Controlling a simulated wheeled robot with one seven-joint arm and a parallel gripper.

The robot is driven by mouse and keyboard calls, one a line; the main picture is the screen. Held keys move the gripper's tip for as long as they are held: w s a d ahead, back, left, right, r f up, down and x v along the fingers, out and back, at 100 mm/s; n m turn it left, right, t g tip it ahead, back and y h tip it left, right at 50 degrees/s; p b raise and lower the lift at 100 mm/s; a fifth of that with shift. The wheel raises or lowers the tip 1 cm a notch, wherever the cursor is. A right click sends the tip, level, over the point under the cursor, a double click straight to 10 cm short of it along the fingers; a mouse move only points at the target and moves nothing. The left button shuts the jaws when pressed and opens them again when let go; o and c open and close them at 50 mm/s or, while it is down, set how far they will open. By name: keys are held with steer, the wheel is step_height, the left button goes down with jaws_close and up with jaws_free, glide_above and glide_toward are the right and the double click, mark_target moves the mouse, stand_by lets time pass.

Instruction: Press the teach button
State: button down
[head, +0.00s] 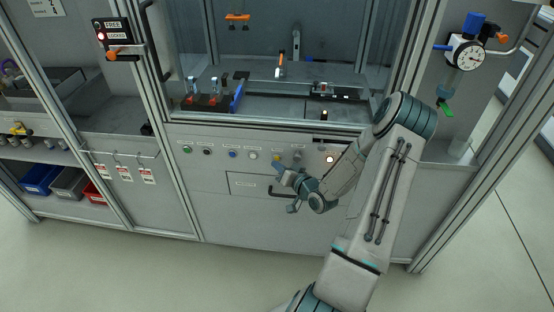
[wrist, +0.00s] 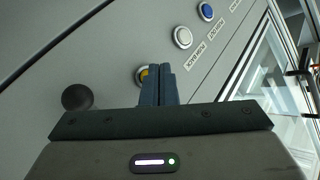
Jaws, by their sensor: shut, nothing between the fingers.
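A row of buttons runs along the grey cabinet panel below the glass. In the wrist view a yellow button (wrist: 140,73) with a pale ring is partly hidden behind the fingers of my gripper (wrist: 158,68). A white button (wrist: 183,37) and a blue button (wrist: 206,11) lie beyond it. In the head view my gripper (head: 279,172) is shut and empty, close to the panel just below the row. I cannot tell whether the fingertips touch the yellow button.
A black round knob (wrist: 77,97) sticks out left of the fingers. A drawer front (head: 246,184) is below. A dial gauge (head: 469,55) hangs at right.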

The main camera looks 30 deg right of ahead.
steer(key=shift+w+d, duration=0.2)
steer(key=shift+w, duration=0.1)
steer(key=shift+w+d, duration=0.25)
steer(key=shift+w, duration=0.1)
stand_by(0.8)
steer(key=shift+s+a+b, duration=0.1)
steer(key=shift+b, duration=0.2)
steer(key=shift+s+a, duration=0.4)
steer(key=shift+s, duration=0.2)
steer(key=shift+s+a+b, duration=0.2)
steer(key=shift+s+a, duration=0.5)
steer(key=shift+s, duration=0.35)
steer(key=shift+s+a+b, duration=0.15)
steer(key=shift+s+a, duration=0.55)
steer(key=shift+s, duration=0.35)
